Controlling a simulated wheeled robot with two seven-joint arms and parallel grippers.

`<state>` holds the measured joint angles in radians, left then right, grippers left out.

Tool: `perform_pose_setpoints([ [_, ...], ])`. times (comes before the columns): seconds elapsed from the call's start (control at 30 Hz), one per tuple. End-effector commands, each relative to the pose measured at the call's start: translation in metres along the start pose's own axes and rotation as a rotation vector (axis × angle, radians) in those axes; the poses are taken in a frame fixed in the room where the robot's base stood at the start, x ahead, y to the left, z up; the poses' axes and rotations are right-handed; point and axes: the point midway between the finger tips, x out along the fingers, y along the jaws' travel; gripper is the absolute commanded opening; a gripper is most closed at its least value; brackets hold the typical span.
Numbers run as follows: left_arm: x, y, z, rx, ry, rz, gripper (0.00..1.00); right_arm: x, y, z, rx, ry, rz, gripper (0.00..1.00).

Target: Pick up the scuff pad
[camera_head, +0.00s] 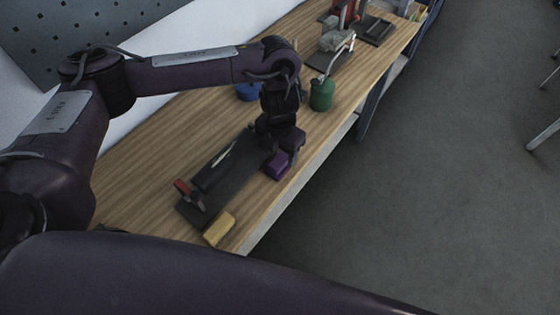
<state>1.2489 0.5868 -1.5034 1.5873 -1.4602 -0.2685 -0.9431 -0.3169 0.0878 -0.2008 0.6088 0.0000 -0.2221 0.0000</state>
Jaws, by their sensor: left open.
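A small purple block (277,166), which looks like the scuff pad, lies on the wooden bench near its front edge, at the right side of a dark board. My left gripper (279,148) reaches down from above, right over or beside this block. It is open. Its fingers are mostly hidden by the dark wrist, and I cannot tell whether they touch the block. My right gripper is out of the picture.
The long dark board (232,178) carries a red-ended tool (182,187). A tan block (220,229) lies by the front edge. A green can (321,95) and a blue container (248,92) stand behind. The bench (150,165) is clear at left.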

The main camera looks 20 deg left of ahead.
Motion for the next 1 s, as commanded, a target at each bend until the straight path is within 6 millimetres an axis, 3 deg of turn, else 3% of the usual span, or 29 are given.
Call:
perform_pose_setpoints([
  [0.13,0.022,-0.002,-0.002,-0.002,0.003,-0.003,0.56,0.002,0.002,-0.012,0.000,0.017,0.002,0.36],
  [0.3,0.032,-0.001,-0.001,-0.001,0.001,-0.001,0.56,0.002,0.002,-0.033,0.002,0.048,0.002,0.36],
  [0.53,0.032,-0.001,-0.001,0.000,0.000,0.000,0.56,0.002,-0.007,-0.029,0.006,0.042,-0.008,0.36],
  [0.9,0.032,-0.001,-0.001,0.000,0.000,0.000,0.08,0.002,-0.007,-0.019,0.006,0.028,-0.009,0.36],
  [1.0,0.032,-0.001,-0.001,0.000,0.000,0.000,0.08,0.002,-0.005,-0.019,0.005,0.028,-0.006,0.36],
])
